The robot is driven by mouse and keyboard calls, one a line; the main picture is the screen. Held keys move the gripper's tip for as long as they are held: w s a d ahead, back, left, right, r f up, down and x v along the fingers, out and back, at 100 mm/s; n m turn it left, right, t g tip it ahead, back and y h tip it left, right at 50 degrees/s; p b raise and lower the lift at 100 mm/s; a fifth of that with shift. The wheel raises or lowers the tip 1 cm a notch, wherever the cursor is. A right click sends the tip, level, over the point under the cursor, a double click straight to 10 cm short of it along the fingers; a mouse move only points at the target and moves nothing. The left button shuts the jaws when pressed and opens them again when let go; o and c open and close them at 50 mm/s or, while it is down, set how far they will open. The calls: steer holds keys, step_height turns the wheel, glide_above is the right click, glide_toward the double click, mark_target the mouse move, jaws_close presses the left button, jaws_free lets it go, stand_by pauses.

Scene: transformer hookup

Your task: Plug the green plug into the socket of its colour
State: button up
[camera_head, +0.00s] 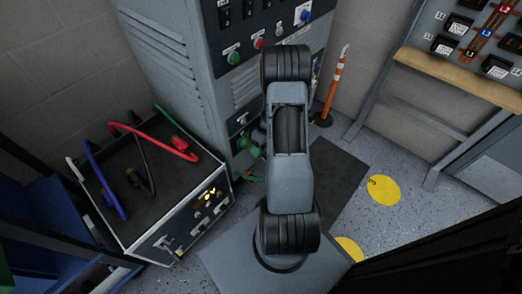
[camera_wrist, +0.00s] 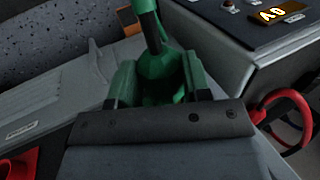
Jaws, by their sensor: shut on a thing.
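In the wrist view my gripper (camera_wrist: 160,90) is shut on the green plug (camera_wrist: 160,68), with a jaw on each side of it. A dark cable or rod crosses the plug at the top. In the head view my arm hides most of the gripper. A green piece, which looks like the plug (camera_head: 246,146), shows left of my arm against the lower front of the grey cabinet (camera_head: 180,60). A bit of green cable (camera_head: 250,178) hangs below it. I cannot tell whether the plug touches a socket. The cabinet's upper panel has green (camera_head: 233,57), red (camera_head: 259,43) and blue (camera_head: 305,15) round fittings.
An orange-and-white post (camera_head: 335,85) stands right of the cabinet. A bench with a panel (camera_head: 455,80) is at right. Floor with yellow discs (camera_head: 384,189) is clear between.

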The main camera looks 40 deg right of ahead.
steer(key=shift+w+a, duration=0.15)
steer(key=shift+w, duration=0.7)
steer(key=o, duration=1)
steer(key=shift+c, duration=0.2)
steer(key=shift+o, duration=0.3)
steer(key=shift+o, duration=0.9)
steer(key=shift+r, duration=0.15)
steer(key=p+v, duration=0.3)
steer(key=v, duration=0.3)
steer(key=shift+r+p, duration=0.35)
steer(key=shift+p, duration=0.05)
steer(key=shift+d, duration=0.25)
